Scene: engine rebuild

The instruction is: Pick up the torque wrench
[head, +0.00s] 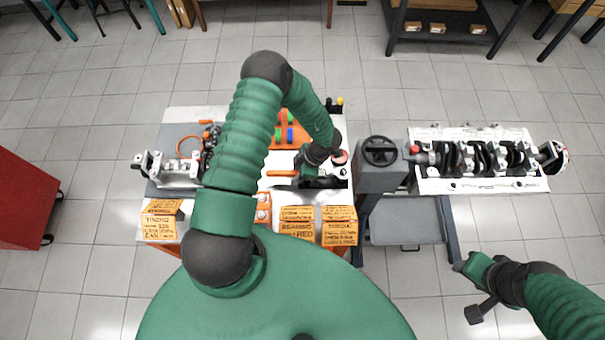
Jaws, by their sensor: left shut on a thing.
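My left arm reaches over the workbench, and my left gripper (303,170) is low at the right part of the bench top. It is shut on a tool with an orange handle (281,173), which looks like the torque wrench. The handle sticks out to the left of the jaws. The rest of the tool is hidden under my gripper and wrist, so I cannot tell whether it touches the bench. My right gripper (467,290) is at the lower right, over bare floor, with its fingers apart and nothing between them.
The workbench (155,125) carries a metal engine part (175,172) at left and orange labelled bins (297,229) along the front. Right of it stands an engine stand (382,178) with an engine block (480,185). A red cabinet (28,200) is far left. Tiled floor lies between.

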